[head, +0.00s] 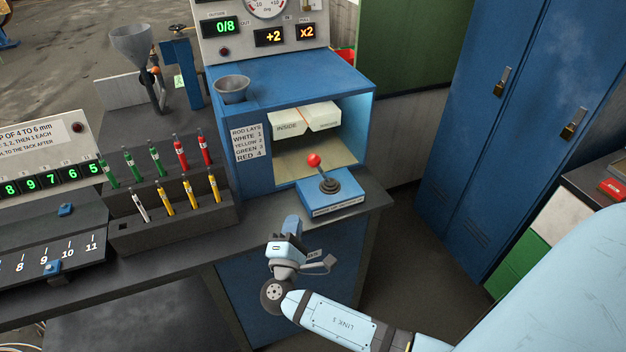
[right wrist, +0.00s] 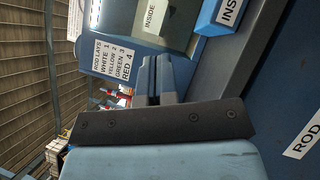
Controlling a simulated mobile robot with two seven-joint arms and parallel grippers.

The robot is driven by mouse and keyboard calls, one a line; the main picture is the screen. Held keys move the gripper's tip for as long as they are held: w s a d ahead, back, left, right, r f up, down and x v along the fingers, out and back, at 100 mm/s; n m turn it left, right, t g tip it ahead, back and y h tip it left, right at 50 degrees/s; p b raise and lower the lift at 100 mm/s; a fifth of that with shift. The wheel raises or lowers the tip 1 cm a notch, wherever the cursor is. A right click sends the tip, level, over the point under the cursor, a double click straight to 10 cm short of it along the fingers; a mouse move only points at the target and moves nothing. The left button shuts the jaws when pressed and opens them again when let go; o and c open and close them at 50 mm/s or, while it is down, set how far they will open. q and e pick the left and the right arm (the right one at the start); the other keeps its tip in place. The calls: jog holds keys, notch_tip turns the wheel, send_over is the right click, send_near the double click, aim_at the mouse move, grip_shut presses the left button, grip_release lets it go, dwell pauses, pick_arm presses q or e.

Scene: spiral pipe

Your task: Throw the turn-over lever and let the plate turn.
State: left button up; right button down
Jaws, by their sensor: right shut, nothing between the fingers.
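A lever with a red ball knob (head: 314,160) stands on a small blue box (head: 333,202) at the bench's right front edge. It looks roughly upright, leaning slightly left. Behind it is an open, lit blue cabinet (head: 290,83) with white panels marked INSIDE (head: 288,124) and a pale flat surface (head: 318,154) below; I cannot tell which part is the plate. My right gripper (head: 292,224) is shut and empty, in front of and below the lever box, apart from it. Its closed fingers (right wrist: 158,78) show in the right wrist view. My left gripper is not in view.
A dark rack (head: 175,228) of coloured rods stands left of the cabinet. A metal cup (head: 233,88) sits at the cabinet's top left. Tall blue lockers (head: 500,110) stand at the right. Floor between bench and lockers is clear.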

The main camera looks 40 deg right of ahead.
aim_at(320, 170)
jog(key=p+x, duration=0.2)
jog(key=x, duration=0.7)
jog(key=shift+w+d+r, duration=0.1)
jog(key=shift+w, duration=0.1)
jog(key=d+p, duration=0.1)
jog(key=d+r, duration=0.1)
jog(key=d, duration=0.1)
jog(key=shift+w+r+p, duration=0.15)
jog(key=shift+p, duration=0.2)
jog(key=shift+d, duration=0.5)
